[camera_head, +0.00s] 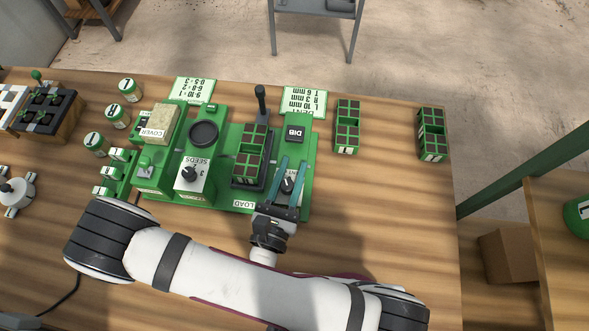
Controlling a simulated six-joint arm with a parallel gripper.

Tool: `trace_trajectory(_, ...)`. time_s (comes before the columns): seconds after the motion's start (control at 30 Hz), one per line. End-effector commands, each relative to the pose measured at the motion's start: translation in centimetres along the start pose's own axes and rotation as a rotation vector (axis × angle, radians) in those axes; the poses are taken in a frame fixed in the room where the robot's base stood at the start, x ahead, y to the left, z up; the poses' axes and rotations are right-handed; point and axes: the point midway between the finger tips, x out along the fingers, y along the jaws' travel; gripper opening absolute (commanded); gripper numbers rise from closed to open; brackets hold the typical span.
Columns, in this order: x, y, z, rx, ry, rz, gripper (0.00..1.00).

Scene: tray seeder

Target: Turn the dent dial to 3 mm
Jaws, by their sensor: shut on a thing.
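The dent dial (288,185) is a small dark knob on a white face marked DENT, on the right part of the green seeder. My gripper (291,168) reaches in from the front, its two teal fingers on either side of the dial and shut on it. The fingers hide part of the dial face, and I cannot read the dial's setting. A sign (304,102) behind the dial lists L 10 mm, R 3 mm and T 6 mm, in upside-down lettering.
The DIB block (295,132) is just behind the dial. A seed tray (236,170) and an upright black lever (261,100) stand left of it. The SEEDS dial (188,174) is further left. Two green trays (347,146) (432,155) stand right, with clear tabletop in front.

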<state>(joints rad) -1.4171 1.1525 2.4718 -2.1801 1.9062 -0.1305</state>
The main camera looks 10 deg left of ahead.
Motion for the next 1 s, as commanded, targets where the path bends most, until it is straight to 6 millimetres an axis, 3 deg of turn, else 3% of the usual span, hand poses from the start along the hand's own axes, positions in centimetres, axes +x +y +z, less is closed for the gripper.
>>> trace_trajectory(0.77,0.02,0.3,0.03,0.0,-0.002,0.105,0.0)
trace_trajectory(0.8,0.02,0.29,0.03,0.0,-0.002,0.105,0.35)
trace_trajectory(0.97,0.02,0.3,0.03,0.0,-0.001,0.105,0.63)
trace_trajectory(1.0,0.01,0.31,0.02,0.0,-0.001,0.106,0.63)
